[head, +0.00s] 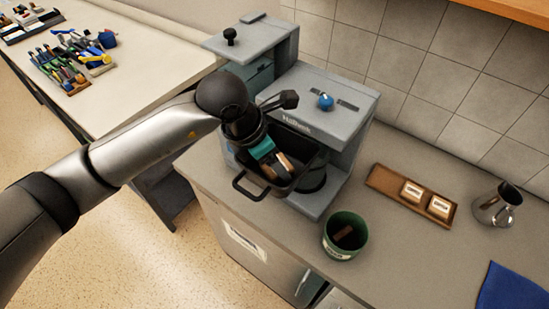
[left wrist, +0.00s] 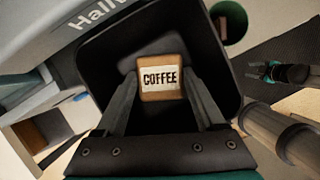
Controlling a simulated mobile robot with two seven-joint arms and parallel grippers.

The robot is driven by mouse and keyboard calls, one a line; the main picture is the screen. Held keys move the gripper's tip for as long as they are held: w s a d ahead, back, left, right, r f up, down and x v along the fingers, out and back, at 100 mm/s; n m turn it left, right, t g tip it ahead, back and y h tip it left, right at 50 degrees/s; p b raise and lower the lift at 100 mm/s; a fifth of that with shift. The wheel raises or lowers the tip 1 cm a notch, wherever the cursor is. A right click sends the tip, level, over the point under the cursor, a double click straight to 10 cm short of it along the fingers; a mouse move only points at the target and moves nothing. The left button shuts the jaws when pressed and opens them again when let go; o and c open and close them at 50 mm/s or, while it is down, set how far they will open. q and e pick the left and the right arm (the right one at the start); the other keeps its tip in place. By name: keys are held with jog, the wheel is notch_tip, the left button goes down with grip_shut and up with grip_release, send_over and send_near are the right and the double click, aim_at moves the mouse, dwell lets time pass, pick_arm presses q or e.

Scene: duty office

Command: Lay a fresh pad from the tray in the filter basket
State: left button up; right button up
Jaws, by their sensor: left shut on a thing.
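My left gripper (head: 268,156) reaches down into the dark square filter basket (head: 245,190) at the front of the grey coffee machine. It is shut on a brown pad (left wrist: 160,77) labelled COFFEE, held between the fingers inside the basket walls (left wrist: 125,35). I cannot tell whether the pad touches the basket floor. The wooden tray (head: 383,178) on the counter holds two more pads (head: 412,193). A small teal and dark gripper, apparently my right one (left wrist: 268,71), shows at the right of the left wrist view; its jaws are too small to judge.
The grey coffee machine (head: 340,100) stands against the tiled wall. A green bin (head: 345,235) with a brown piece inside stands in front of it. The counter between bin and tray is clear.

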pick_arm(q)
jog(key=shift+f, duration=0.15)
jog(key=o, duration=1.1)
jog(key=shift+c, duration=0.2)
jog(key=shift+r, duration=0.2)
jog(key=b+v, duration=0.1)
jog(key=v, duration=1.1)
jog(key=shift+b, duration=0.4)
